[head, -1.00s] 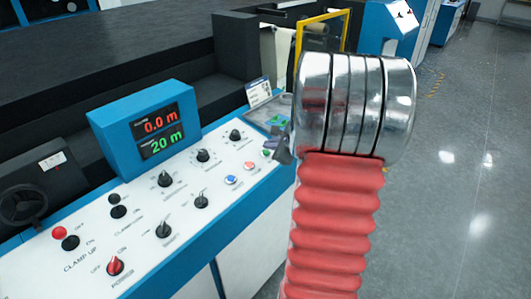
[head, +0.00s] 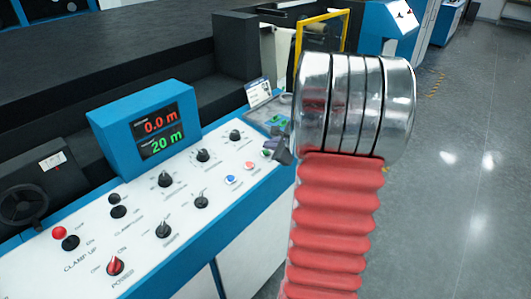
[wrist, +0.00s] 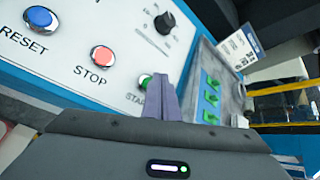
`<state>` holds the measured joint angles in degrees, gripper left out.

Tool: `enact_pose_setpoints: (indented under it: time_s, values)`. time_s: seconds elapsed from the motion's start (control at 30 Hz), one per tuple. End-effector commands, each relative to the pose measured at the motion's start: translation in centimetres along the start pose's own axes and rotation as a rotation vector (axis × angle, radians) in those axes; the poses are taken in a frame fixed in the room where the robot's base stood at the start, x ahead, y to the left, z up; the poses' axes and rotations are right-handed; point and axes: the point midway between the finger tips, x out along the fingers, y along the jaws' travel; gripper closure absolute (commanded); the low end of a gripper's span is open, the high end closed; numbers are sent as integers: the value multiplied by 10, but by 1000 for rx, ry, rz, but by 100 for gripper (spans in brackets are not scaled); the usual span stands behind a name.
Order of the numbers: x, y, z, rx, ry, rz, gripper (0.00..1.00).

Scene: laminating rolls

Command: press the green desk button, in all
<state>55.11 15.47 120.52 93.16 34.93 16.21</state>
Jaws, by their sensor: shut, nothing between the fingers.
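The green desk button (wrist: 146,81), round with a bright metal ring, sits above the START label on the white panel in the wrist view. My gripper's fingers (wrist: 164,92) are shut, with nothing between them, and hide its right part. In the head view the green button (head: 266,153) is a small green spot at the right end of the panel. My gripper (head: 281,154) is just right of it there, mostly hidden behind my arm. I cannot tell whether the fingertips touch the button.
The red STOP button (wrist: 103,57) and blue RESET button (wrist: 40,17) are left of the green one. A black knob (wrist: 165,22) stands above. A grey tray with green pieces (wrist: 212,98) lies to the right. A blue display box (head: 145,130) rises behind the panel.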

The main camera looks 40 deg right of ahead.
Motion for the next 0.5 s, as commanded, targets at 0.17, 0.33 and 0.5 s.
enact_pose_setpoints:
  time_s: [0.17, 0.33, 0.5]
  values:
    - [4, 3, -3, 1, 0, 1, 100]
    - [4, 3, -3, 1, 0, 0, 100]
    - [4, 3, -3, 1, 0, 0, 100]
